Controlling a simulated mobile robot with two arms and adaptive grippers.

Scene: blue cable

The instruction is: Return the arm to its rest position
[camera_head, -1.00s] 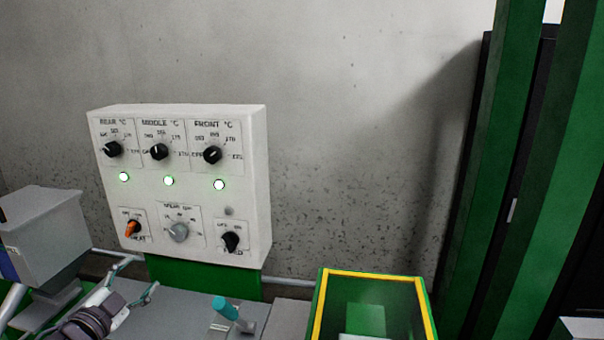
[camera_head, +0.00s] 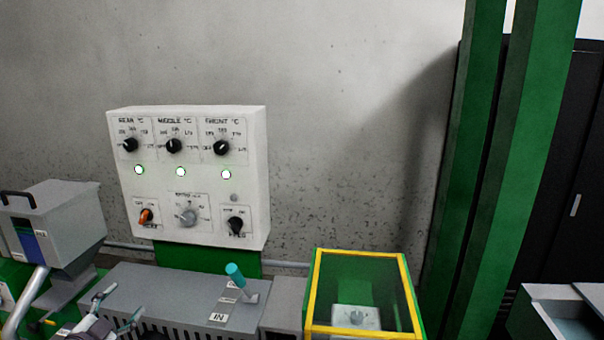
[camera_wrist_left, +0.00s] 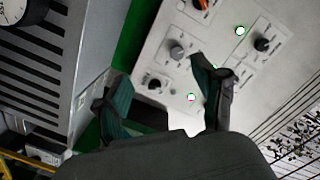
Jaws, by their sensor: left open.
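My left gripper (camera_head: 118,308) is low at the left in the head view, over the grey machine top, with only its fingers and part of its body in the frame. In the left wrist view its two fingers (camera_wrist_left: 165,100) are spread apart with nothing between them. The white control panel (camera_head: 190,240) stands beyond, with black knobs, an orange knob and three lit lamps. The panel also shows, tilted, in the left wrist view (camera_wrist_left: 205,50). My right gripper is not in view.
A grey machine body (camera_head: 160,290) with a teal-tipped lever (camera_head: 236,276) lies below the panel. A grey hopper box (camera_head: 62,225) is at the left. A yellow-edged green guard (camera_head: 408,290) stands right of the lever. Green posts (camera_head: 515,150) rise at the right.

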